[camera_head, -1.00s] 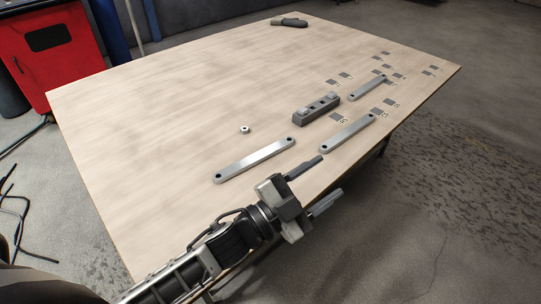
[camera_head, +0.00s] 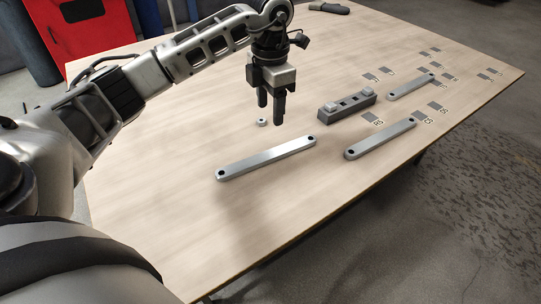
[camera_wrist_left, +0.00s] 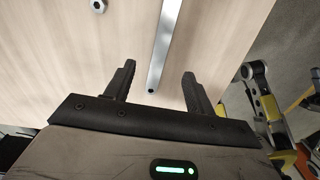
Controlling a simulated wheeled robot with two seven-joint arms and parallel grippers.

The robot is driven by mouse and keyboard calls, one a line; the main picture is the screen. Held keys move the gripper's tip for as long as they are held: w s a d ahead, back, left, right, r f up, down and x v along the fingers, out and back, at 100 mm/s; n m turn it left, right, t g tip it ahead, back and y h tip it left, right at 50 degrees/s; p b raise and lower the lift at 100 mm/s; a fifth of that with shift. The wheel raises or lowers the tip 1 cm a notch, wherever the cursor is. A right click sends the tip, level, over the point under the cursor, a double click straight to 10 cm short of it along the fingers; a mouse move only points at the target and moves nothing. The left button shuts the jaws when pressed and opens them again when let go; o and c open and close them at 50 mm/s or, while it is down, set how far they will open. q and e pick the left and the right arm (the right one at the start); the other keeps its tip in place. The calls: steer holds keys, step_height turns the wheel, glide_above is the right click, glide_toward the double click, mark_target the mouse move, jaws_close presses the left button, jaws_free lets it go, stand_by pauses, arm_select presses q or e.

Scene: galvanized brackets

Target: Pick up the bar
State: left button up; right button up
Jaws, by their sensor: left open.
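A long silver bar (camera_head: 265,158) with a dark hole at each end lies flat on the wooden table, nearest to me. Two similar bars lie farther right, one in front (camera_head: 380,139) and one behind (camera_head: 411,87). My left gripper (camera_head: 271,112) points down above the table, open and empty, apart from the nearest bar. In the left wrist view a bar (camera_wrist_left: 160,45) runs lengthwise in the gap between the open fingers (camera_wrist_left: 159,70), beyond the tips. My right gripper is not in view.
A grey block with raised parts (camera_head: 347,104) stands between the bars. A small nut (camera_head: 262,122) lies by the gripper. Several dark labelled squares (camera_head: 372,118) mark the table's right side. A dark object (camera_head: 329,8) lies at the far edge. The table's front left is clear.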

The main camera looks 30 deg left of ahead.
arm_select(q)
glide_above(270, 154)
steer(key=f, duration=0.7)
steer(key=shift+w+f, duration=0.2)
steer(key=shift+f, duration=0.05)
steer(key=shift+s+f, duration=0.15)
steer(key=shift+f, duration=2.6)
steer(key=c, duration=1)
steer(key=shift+r, duration=0.1)
jaws_close()
